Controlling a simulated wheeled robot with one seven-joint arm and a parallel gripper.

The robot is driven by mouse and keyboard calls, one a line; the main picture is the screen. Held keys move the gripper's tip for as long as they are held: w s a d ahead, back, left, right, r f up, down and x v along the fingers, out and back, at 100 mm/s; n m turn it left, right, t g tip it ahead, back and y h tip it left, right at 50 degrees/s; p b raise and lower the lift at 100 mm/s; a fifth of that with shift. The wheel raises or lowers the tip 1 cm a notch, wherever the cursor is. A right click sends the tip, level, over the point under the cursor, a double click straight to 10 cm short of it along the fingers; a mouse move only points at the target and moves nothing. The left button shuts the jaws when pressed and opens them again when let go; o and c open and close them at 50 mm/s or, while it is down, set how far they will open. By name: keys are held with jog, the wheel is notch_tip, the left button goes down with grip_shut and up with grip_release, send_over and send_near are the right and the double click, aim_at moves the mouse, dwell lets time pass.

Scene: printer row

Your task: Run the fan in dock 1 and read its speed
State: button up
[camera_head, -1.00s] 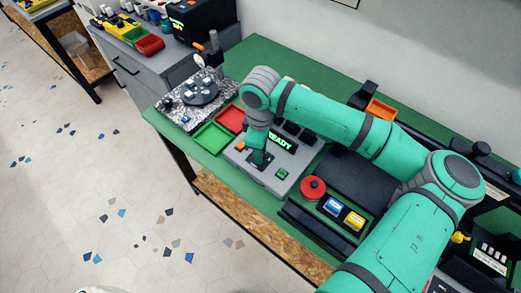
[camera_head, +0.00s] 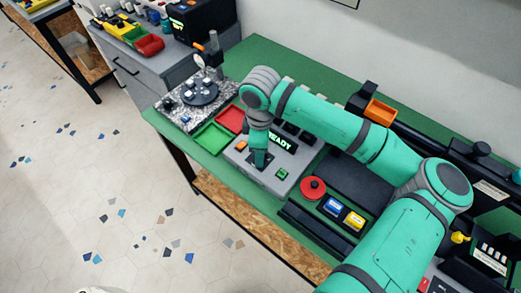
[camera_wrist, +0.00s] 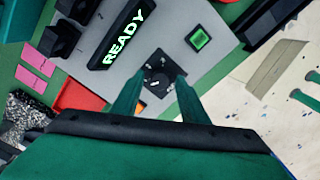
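A grey test panel (camera_head: 262,182) lies on the green bench, with a lit display (camera_head: 283,143) in green letters. In the wrist view the display (camera_wrist: 123,36) reads READY. A small black square unit (camera_wrist: 163,68) with a dark round middle and a small white mark sits in the panel; I cannot tell whether it is the fan in dock 1. A lit green button (camera_wrist: 198,40) is beside it, also in the head view (camera_head: 282,174). My gripper (camera_wrist: 159,80) is open, its fingertips apart at the near side of the unit. In the head view my gripper (camera_head: 260,160) points down over the panel.
An orange button (camera_head: 240,147) is on the panel's left. A green tray (camera_head: 211,138) and red tray (camera_head: 231,119) lie left of it. Black blocks stand behind the display.

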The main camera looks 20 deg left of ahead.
jog(key=shift+r, duration=0.1)
notch_tip(320, 180, up, 11)
jog(key=shift+f, duration=0.2)
dwell(0.5)
dwell(0.5)
